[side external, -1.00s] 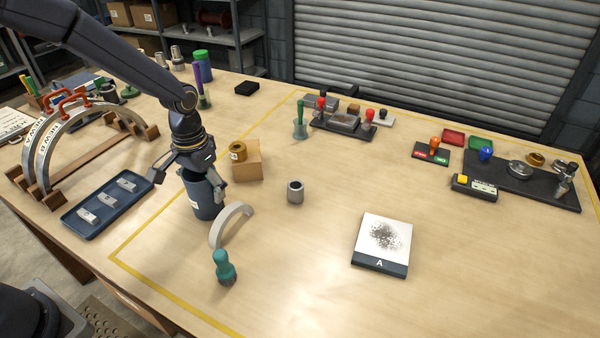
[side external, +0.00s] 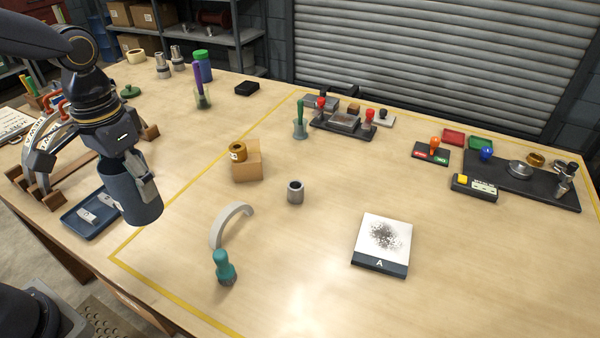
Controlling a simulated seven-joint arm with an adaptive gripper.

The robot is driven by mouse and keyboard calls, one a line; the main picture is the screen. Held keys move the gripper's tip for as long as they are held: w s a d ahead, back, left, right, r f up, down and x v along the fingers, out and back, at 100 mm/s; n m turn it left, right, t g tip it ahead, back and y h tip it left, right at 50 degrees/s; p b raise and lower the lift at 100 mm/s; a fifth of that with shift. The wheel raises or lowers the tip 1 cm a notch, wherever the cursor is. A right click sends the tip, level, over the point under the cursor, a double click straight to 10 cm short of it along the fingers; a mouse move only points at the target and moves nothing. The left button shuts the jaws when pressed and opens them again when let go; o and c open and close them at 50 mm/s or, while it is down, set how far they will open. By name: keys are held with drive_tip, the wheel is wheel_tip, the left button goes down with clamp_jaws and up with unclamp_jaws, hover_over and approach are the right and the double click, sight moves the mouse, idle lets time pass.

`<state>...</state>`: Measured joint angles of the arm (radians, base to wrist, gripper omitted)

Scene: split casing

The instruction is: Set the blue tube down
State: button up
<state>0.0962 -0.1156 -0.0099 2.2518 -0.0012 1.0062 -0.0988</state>
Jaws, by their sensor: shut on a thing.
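The blue tube (side external: 125,205) is a dark blue, open-looking cylinder. It hangs from my gripper (side external: 132,172), slightly tilted, at the left of the side external view. My gripper is shut on it; one finger shows along the tube's right side, and the other finger's contact is hard to make out. The tube appears raised above the table (side external: 300,250), overlapping the blue tray in the picture. Its exact height cannot be told.
An arch stand (side external: 25,185) is at far left. A pale curved piece (side external: 228,222), teal-handled tool (side external: 223,266), cardboard box (side external: 247,165) and grey cylinder (side external: 295,192) stand right. Table between tube and box is clear.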

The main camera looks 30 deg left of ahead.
drive_tip(key=s+d+r+m, duration=0.15)
drive_tip(key=d+m, duration=0.45)
drive_tip(key=d, duration=1.2)
drive_tip(key=shift+w+d+f, duration=1.2)
drive_tip(key=shift+w+f, duration=0.6)
drive_tip(key=shift+f, duration=0.4)
drive_tip(key=shift+w+d+f, duration=1.2)
drive_tip(key=shift+w+f, duration=0.55)
drive_tip(key=shift+f, duration=0.45)
drive_tip(key=shift+w+d+f, duration=1.2)
drive_tip(key=shift+w+f, duration=0.6)
drive_tip(key=shift+f, duration=0.4)
drive_tip(key=o, duration=1.6)
drive_tip(key=shift+f, duration=0.15)
